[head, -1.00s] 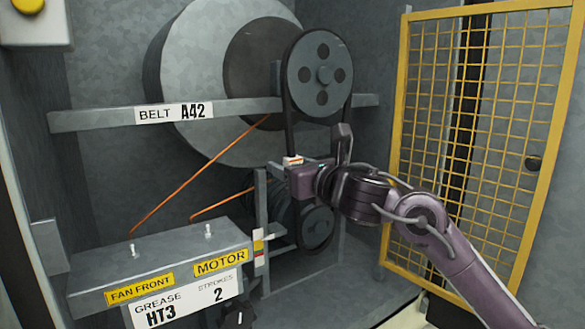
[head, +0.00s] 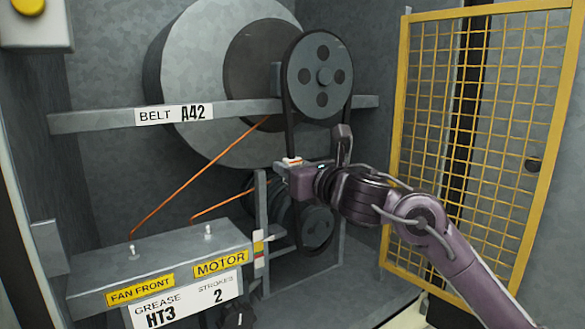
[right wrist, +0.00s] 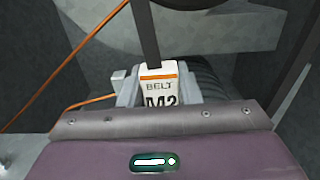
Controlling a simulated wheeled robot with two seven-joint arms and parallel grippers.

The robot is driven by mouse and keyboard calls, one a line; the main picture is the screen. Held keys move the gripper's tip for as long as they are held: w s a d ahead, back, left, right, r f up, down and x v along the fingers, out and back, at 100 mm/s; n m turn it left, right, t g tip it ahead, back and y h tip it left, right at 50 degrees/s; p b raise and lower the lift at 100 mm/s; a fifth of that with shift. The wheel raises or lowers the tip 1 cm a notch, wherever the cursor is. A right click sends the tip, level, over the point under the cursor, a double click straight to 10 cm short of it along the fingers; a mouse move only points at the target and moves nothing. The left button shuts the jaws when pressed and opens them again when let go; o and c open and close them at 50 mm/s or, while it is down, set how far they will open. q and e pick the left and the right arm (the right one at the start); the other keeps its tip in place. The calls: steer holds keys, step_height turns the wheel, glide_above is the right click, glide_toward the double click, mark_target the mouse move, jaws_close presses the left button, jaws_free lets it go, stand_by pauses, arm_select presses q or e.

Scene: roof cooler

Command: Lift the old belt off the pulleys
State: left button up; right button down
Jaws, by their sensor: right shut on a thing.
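The old belt (head: 287,122) is a thin black loop running around the large grey upper pulley (head: 322,76) and down toward the small lower pulley (head: 318,222). My right gripper (head: 292,162) is shut on the left strand of the belt, between the two pulleys. In the right wrist view, a white sleeve with an orange stripe and the word BELT (right wrist: 159,88) sits on the strand at the gripper's front edge. My arm covers part of the belt's lower right strand. My left gripper is not in view.
A grey crossbar (head: 240,107) labelled BELT A42 runs behind the upper pulley. A grey box (head: 160,260) with orange grease lines stands at lower left. A yellow mesh door (head: 480,130) stands open close to the right of my arm.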

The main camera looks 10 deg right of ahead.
steer(key=shift+r, duration=0.3)
steer(key=shift+r+p, duration=0.5)
stand_by(0.5)
steer(key=shift+s+d, duration=0.1)
stand_by(0.5)
steer(key=shift+b+v, duration=0.3)
steer(key=shift+v, duration=1.7)
steer(key=shift+s+d, duration=0.1)
steer(key=shift+s, duration=0.15)
